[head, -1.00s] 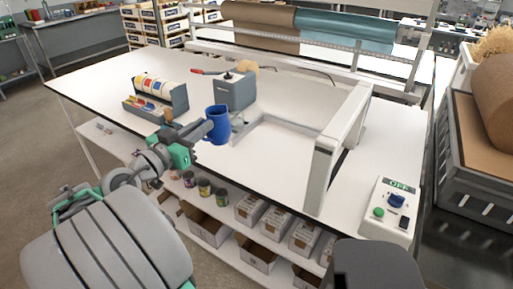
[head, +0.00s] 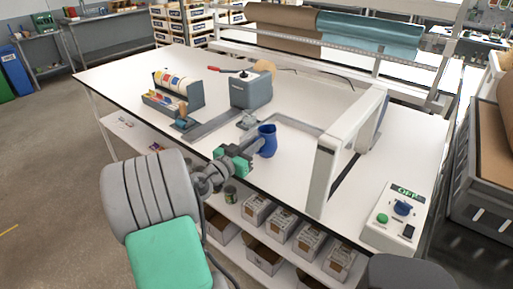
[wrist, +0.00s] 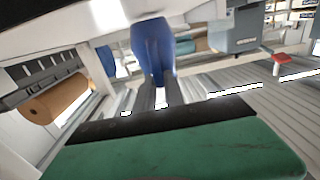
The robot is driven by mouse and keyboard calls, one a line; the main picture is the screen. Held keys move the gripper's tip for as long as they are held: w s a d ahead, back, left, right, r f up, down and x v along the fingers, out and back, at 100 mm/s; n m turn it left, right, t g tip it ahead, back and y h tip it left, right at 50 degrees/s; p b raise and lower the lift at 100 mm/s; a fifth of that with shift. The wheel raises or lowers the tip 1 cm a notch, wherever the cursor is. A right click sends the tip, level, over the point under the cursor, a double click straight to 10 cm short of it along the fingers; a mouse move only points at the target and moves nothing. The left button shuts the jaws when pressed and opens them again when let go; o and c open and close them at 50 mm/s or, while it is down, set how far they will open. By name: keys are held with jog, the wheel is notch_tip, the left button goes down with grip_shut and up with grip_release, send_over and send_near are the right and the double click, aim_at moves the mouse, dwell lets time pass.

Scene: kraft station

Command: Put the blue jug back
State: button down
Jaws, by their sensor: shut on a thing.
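The blue jug (head: 266,141) is upright near the front edge of the white table (head: 300,165), left of the white arch frame. My gripper (head: 246,152) reaches it from the lower left and is shut on it. In the wrist view the jug (wrist: 152,45) is at the top middle, with the dark fingers (wrist: 161,97) meeting at its lower part. I cannot tell whether the jug's base touches the table.
A grey tape dispenser box (head: 251,90) and a label-roll rack (head: 178,92) stand behind left. The white arch frame (head: 325,165) stands to the right, with a control box (head: 396,218) beyond it. Boxes (head: 257,210) fill the shelf below.

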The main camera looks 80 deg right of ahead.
jog(key=shift+w+f, duration=0.1)
jog(key=shift+f, duration=0.15)
jog(key=shift+s+r, duration=0.1)
jog(key=shift+s, duration=0.15)
jog(key=shift+w+f, duration=0.1)
jog(key=shift+f, duration=0.15)
jog(key=c, duration=1.4)
grip_release()
jog(key=shift+r, duration=0.1)
